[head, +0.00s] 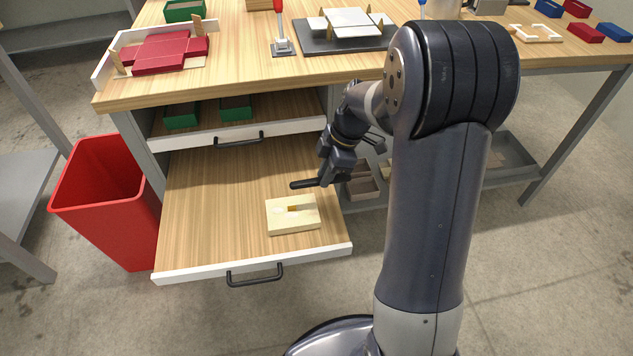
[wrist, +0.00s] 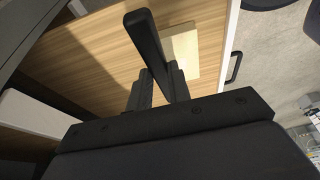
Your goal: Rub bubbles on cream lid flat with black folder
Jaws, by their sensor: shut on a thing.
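The cream lid (head: 292,226) lies in the open lower drawer, near its front right. A small whitish patch and a brownish-yellow mark show on its top; I cannot make out single bubbles. My gripper (head: 325,178) is above the drawer's right side, just behind the lid. It is shut on the black folder (head: 303,184), a dark bar that sticks out to the left. In the wrist view the folder (wrist: 146,42) rises from between the fingers (wrist: 160,88). The cream lid (wrist: 184,55) shows beyond it, partly hidden. The folder appears apart from the lid.
The lower drawer (head: 200,225) is otherwise bare wood. A shallower drawer with green boxes (head: 236,107) hangs open above it. A red bin (head: 105,205) stands on the left. The bench top holds a red box blank (head: 165,50) and a grey former (head: 345,36).

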